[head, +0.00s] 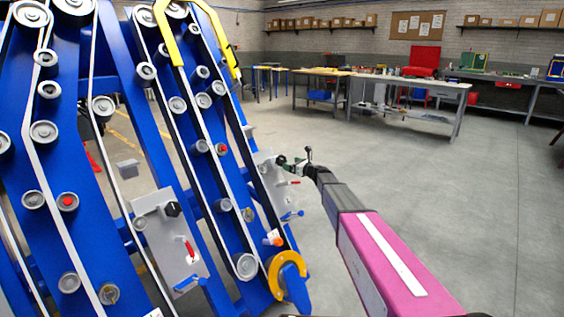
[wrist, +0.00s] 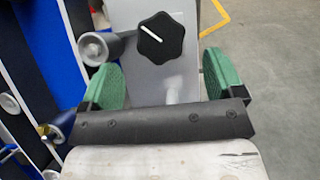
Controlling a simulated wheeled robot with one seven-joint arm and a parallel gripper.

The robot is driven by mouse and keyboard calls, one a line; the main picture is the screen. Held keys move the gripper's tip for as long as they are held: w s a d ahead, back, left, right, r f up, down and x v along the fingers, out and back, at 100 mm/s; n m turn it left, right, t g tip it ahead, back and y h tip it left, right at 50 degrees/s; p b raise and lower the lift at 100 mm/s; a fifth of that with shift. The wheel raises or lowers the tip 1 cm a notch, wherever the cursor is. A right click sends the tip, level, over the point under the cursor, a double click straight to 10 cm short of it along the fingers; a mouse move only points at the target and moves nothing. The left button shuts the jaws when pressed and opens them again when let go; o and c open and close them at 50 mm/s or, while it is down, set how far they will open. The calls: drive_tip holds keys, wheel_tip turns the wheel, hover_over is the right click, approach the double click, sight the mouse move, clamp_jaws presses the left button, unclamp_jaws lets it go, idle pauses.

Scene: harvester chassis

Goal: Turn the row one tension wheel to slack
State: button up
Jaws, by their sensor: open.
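A black lobed knob (wrist: 163,38) with a white pointer line sits on a grey panel (wrist: 178,78) in the wrist view. The line slants to the upper left. My gripper (wrist: 160,80) has its green finger pads wide apart and nothing between them; the knob lies beyond and between the pads, apart from them. In the head view my gripper (head: 294,162) is at the right grey panel (head: 266,172), whose knob I cannot make out. A similar black knob (head: 172,209) is on the left grey panel (head: 158,240). I cannot read row labels.
Blue chassis rows (head: 120,130) carry belts and several grey rollers. A grey roller (wrist: 95,47) is close to the left finger pad. Red and blue handles (head: 292,215) stick out on the panels. A yellow hook-shaped part (head: 287,270) is below. Floor (head: 420,190) to the right is clear.

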sight(283, 160)
drive_tip(key=x, duration=0.7)
drive_tip(key=c, duration=0.9)
